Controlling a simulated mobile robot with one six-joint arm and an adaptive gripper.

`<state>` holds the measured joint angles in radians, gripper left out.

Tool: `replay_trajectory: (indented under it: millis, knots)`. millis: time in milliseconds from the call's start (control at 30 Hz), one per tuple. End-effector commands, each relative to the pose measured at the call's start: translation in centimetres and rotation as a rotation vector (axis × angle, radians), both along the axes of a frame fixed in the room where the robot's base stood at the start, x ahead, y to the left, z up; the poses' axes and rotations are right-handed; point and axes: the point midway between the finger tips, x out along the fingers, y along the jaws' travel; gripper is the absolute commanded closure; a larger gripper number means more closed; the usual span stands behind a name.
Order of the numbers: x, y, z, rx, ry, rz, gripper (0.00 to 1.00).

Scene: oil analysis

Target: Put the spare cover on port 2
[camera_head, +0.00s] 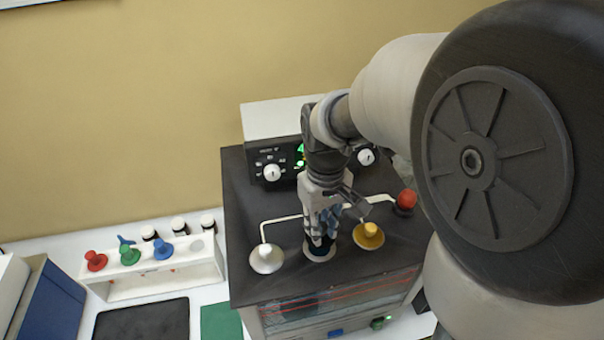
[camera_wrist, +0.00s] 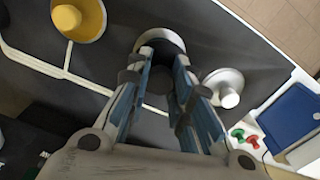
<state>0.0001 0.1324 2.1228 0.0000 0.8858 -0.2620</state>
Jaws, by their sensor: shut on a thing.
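My gripper (camera_head: 320,240) points down over a round pale-rimmed port (camera_head: 320,257) on the machine's dark top, between a silver-white cover (camera_head: 267,259) and a yellow cover (camera_head: 369,235). In the wrist view, my gripper's fingers (camera_wrist: 163,58) stand over the same round rim (camera_wrist: 160,37). They are shut on a small dark thing, seemingly the cover, mostly hidden between them. I cannot tell whether it is seated on the port or just above it. The yellow cover (camera_wrist: 68,18) and white cover (camera_wrist: 229,97) lie either side. No port number is readable.
A red cover (camera_head: 405,199) stands at the top's right side. Pale tubes run across the top, before a control panel (camera_head: 272,172). At left, a white rack (camera_head: 205,262) holds red, green and blue knobs, with small bottles behind it.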

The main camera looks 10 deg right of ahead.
Motion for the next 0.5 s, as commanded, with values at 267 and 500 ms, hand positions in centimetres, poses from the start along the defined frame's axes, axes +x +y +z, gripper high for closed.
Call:
replay_trajectory:
  millis: [267,500]
  knots:
    - [0.0,0.0,-2.3,0.0,0.0,0.0,1.0]
    - [0.0,0.0,-4.4,0.0,0.001,0.0,1.0]
